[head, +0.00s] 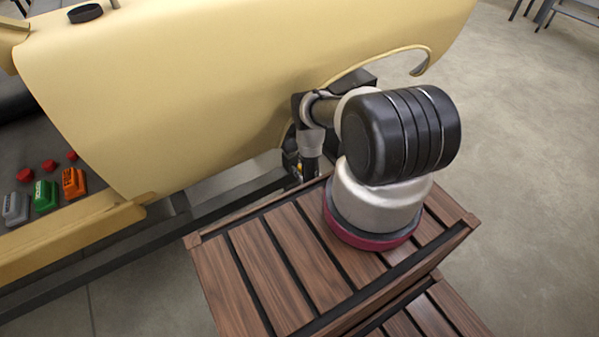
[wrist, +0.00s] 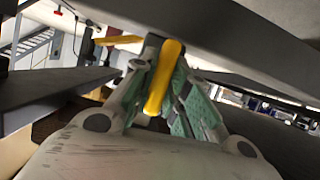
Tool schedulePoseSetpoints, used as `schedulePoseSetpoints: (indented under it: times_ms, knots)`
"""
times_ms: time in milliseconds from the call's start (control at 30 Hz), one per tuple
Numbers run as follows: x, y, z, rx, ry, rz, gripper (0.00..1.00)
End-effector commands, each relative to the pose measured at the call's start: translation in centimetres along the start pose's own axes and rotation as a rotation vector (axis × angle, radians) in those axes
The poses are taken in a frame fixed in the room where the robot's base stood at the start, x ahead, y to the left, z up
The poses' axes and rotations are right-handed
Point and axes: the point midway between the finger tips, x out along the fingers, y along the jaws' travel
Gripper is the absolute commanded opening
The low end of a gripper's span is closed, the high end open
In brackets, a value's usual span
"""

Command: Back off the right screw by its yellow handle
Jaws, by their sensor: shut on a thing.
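The yellow handle (wrist: 162,78) of the screw shows in the wrist view, standing upright between the fingers of my gripper (wrist: 168,85). My gripper is shut on it, with green finger pads at its sides. In the head view my gripper reaches down beside the yellow shell's lower edge, and only a small yellow patch (head: 299,168) shows near its dark end (head: 309,167). The screw's shaft is hidden in both views.
A large pale yellow shell (head: 210,90) curves over the work area. Dark beams cross close by in the wrist view (wrist: 60,92). A slatted wooden platform (head: 285,260) lies under my arm's base. Grey, green (head: 45,196) and orange blocks sit at the left.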

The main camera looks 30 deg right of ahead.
Motion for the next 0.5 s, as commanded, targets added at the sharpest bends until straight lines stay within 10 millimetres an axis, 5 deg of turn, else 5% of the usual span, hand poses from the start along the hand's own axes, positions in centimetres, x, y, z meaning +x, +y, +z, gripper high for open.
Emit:
schedulePoseSetpoints:
  times_ms: [233,267,367,500]
  knots:
    - [-0.04,0.07,0.06,-0.001,-0.001,0.002,0.0]
    - [-0.04,0.07,0.06,-0.001,-0.001,0.002,0.18]
    - [-0.03,0.07,0.05,-0.001,-0.001,0.002,0.36]
    - [-0.02,0.05,0.02,0.0,-0.001,0.001,0.36]
